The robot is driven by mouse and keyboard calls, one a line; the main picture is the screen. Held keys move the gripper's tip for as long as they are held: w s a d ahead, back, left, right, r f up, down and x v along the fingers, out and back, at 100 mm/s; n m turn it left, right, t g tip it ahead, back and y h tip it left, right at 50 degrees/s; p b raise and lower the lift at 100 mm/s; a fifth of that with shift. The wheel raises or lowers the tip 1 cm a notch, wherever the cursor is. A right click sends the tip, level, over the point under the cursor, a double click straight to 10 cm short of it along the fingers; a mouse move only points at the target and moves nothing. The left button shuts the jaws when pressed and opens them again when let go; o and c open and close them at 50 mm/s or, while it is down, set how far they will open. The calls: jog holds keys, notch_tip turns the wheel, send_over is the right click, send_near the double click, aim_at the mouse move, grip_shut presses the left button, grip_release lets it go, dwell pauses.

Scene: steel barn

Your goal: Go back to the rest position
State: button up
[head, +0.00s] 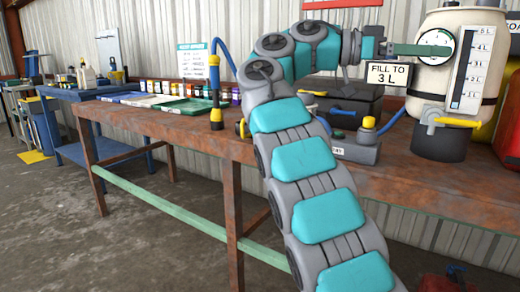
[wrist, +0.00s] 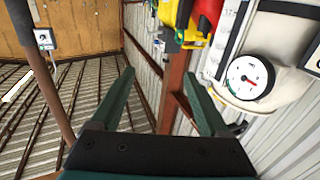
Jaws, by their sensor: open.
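My arm rises from the bottom of the head view and bends to the right over the workbench. My gripper (head: 445,50) is held level at its end, close in front of the white tank (head: 462,28). In the head view its fingers overlap the lower part of the tank's round dial (head: 435,42); I cannot tell whether they touch. In the wrist view my gripper (wrist: 160,76) has its two green fingers spread wide with nothing between them. The dial (wrist: 247,77) lies right of the fingers there, clear of them. No marker of a rest position shows.
The rusty workbench (head: 215,140) carries a sign (head: 388,74) reading "FILL TO 3 L", a black case (head: 345,100) and green trays (head: 185,106). The tank has a yellow tap handle (head: 457,122). A blue bench (head: 70,93) stands left. The floor (head: 120,240) at lower left is clear.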

jog(key=d+f+n+t+y, duration=0.3)
jog(key=d+f+n, duration=0.3)
jog(key=f+n, duration=0.5)
jog(key=s+a+f+n+y, duration=0.15)
jog(key=s+f, duration=0.25)
jog(key=f, duration=0.4)
jog(key=s+f+n+y, duration=0.3)
jog(key=s+f, duration=0.1)
jog(key=f, duration=0.5)
jog(key=s+a+f+n+y, duration=0.4)
jog(key=s+a+f+y, duration=0.6)
jog(key=s+a+f, duration=0.9)
jog(key=s+f, duration=0.4)
jog(key=shift+s+a+n+g, duration=0.2)
jog(key=shift+a+n+g, duration=0.15)
jog(key=shift+a+g, duration=0.05)
